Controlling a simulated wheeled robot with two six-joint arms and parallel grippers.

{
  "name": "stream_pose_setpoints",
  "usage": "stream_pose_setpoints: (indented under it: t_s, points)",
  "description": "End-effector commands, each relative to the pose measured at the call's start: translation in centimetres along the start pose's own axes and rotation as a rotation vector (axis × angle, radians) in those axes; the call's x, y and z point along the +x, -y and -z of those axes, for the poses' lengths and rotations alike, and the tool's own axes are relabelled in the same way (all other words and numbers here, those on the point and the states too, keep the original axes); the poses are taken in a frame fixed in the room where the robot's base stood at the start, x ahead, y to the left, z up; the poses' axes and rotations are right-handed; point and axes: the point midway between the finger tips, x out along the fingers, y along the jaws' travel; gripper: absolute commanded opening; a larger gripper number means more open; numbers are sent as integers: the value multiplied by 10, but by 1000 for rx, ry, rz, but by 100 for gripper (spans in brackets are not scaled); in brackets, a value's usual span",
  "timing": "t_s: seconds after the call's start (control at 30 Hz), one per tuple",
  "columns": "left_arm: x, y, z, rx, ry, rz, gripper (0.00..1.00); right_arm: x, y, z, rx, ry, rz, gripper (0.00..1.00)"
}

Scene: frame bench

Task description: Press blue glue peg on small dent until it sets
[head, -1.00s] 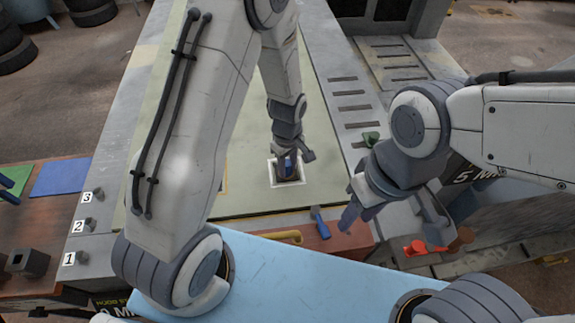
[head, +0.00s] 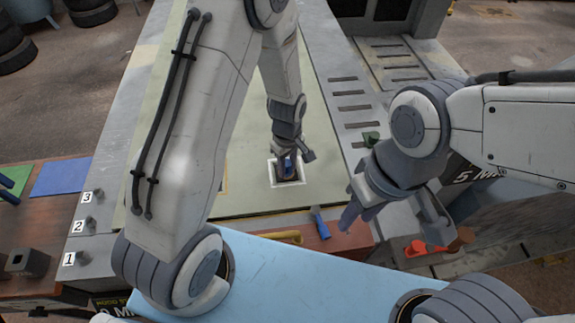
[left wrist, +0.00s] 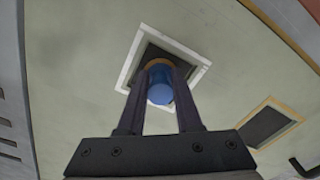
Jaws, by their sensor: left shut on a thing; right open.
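The blue glue peg (left wrist: 160,88) is held between the fingers of my left gripper (left wrist: 160,72), which is shut on it. Its far end points at a dark patch (left wrist: 150,52) framed in white on the pale green panel. In the head view my left gripper (head: 287,165) is over this white-framed square (head: 288,182). A brownish round edge shows at the peg's far end; I cannot tell if it touches the panel. The small dent itself is not clearly visible. My right gripper (head: 392,215) is open and empty, right of the panel.
A second dark patch with an orange-tan frame (left wrist: 268,124) lies to the right in the left wrist view. A blue-handled tool (head: 320,222) and a yellow item (head: 282,237) lie near the panel's front edge. A red item (head: 416,247) is below my right gripper.

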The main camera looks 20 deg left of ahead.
Motion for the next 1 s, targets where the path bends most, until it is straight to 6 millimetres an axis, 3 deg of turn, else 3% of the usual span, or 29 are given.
stream_pose_setpoints:
  t_s: [0.1,0.13,0.2,0.23,0.63,0.77,1.0]
  points:
    - [0,0,0,0,0,1,0,0,0,0,0,0,0,42]
    - [0,0,0,0,0,1,37,0,0,0,0,0,0,42]
    - [0,0,0,0,0,1,64,0,0,0,0,0,0,42]
    - [0,0,0,0,0,1,68,0,0,0,0,0,0,42]
    - [-5,-1,0,0,-1,-2,68,2,0,0,1,0,0,42]
    - [-21,-1,1,0,-2,-5,68,7,0,0,2,0,0,42]
    - [-67,-2,1,0,-3,-7,68,16,-1,-1,4,0,0,42]
